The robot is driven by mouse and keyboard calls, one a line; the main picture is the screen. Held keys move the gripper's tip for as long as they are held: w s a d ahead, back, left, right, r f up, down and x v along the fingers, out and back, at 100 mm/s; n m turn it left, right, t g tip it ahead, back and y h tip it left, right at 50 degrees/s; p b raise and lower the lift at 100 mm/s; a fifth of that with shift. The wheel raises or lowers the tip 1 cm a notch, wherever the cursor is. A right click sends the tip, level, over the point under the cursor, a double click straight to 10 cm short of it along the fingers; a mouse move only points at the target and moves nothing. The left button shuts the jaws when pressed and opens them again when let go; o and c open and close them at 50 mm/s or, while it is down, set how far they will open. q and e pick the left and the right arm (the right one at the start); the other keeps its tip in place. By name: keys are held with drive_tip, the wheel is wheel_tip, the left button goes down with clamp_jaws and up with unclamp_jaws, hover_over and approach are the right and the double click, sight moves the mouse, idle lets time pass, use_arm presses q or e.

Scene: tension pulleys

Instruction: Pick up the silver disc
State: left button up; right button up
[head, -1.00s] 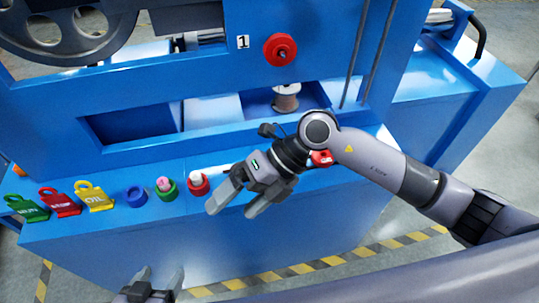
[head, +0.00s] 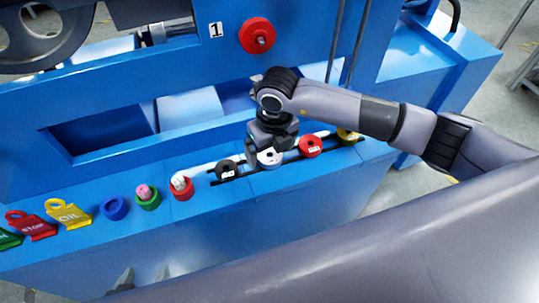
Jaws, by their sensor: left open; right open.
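The silver disc (head: 268,158) lies in a row of discs on a dark rail along the front ledge of the blue machine. My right gripper (head: 268,148) points down right over the silver disc and hides part of it. The gripper is open; I cannot tell whether its fingers touch the disc. My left gripper (head: 140,279) is open and empty at the bottom edge, in front of the machine, with only its fingertips in view.
A black disc (head: 227,170) sits left of the silver one; a red disc (head: 310,146) and a yellow disc (head: 347,135) sit right. Further left are red (head: 181,187), green (head: 148,199) and blue (head: 115,208) rings and tags, including a yellow one (head: 68,215).

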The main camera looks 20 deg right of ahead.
drive_tip(key=shift+f, duration=0.35)
drive_tip(key=c, duration=1.2)
drive_tip(key=shift+r, duration=0.15)
drive_tip(key=shift+s+r, duration=0.15)
drive_tip(key=shift+r, duration=0.2)
wheel_tip(320, 180, up, 6)
drive_tip(key=r, duration=0.1)
drive_tip(key=s, duration=0.6)
drive_tip(key=s+b, duration=0.1)
drive_tip(key=s, duration=0.6)
drive_tip(key=s+f, duration=0.1)
drive_tip(key=s, duration=0.5)
drive_tip(key=shift+s+d+b, duration=0.35)
